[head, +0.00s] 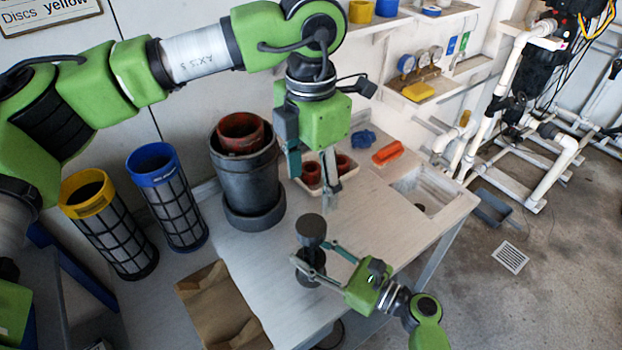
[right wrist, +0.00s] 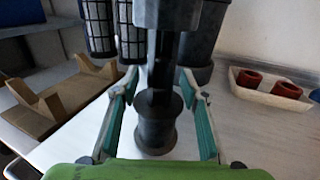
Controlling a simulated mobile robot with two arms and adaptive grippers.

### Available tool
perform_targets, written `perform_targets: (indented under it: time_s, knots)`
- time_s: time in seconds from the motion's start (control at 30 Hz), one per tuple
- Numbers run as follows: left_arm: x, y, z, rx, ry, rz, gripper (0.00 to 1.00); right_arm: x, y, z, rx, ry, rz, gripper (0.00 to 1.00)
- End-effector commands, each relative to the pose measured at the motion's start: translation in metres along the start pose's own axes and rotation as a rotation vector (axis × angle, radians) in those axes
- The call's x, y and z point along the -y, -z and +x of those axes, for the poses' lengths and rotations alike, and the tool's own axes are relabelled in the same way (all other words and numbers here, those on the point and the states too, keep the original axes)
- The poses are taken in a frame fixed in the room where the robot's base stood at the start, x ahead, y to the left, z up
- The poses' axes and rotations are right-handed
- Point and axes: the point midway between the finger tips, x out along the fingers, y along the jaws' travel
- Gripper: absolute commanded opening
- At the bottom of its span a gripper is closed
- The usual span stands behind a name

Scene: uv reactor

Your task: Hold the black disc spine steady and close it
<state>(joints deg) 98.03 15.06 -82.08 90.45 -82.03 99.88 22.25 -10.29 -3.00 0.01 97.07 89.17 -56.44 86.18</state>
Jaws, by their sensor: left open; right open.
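The black disc spine (head: 311,228) stands upright on the white table, with a wide cap, a thin shaft and a round base. It also shows in the right wrist view (right wrist: 158,128). My right gripper (head: 311,254) is low at the table's front, its open fingers on either side of the spine's shaft. In the right wrist view a gap shows between each finger and the spine. My left gripper (head: 313,188) is open and empty, pointing down above the table, behind and above the spine's cap.
A grey pot (head: 245,180) with a red cylinder (head: 240,132) stands left on the table (head: 270,255). Yellow-rimmed (head: 110,225) and blue-rimmed (head: 168,200) filters stand further left. A tray (right wrist: 268,92) of red cups is behind my left gripper. A cardboard holder (head: 215,305) lies front left.

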Motion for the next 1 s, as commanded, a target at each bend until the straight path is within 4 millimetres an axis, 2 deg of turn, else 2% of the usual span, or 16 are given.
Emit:
perform_targets:
  time_s: [0.17,0.4,0.6,0.77,1.0]
  knots:
    - [0.0,0.0,0.0,0.0,0.0,0.0,0.6,0.0,0.002,-0.023,-0.004,0.001,-0.001,0.4]
    - [0.0,0.0,0.0,0.0,0.0,0.0,0.6,0.0,0.002,-0.074,-0.005,0.001,0.001,0.4]
    - [0.0,0.0,0.0,0.0,0.0,0.0,0.6,0.0,0.001,-0.106,-0.004,0.0,0.0,0.4]
    - [0.0,0.0,0.0,0.0,0.0,0.0,0.6,0.0,0.0,-0.117,-0.001,0.0,0.0,0.4]
    - [0.0,0.0,0.0,0.0,0.0,0.0,0.6,0.0,0.0,-0.119,-0.001,0.0,0.0,0.4]
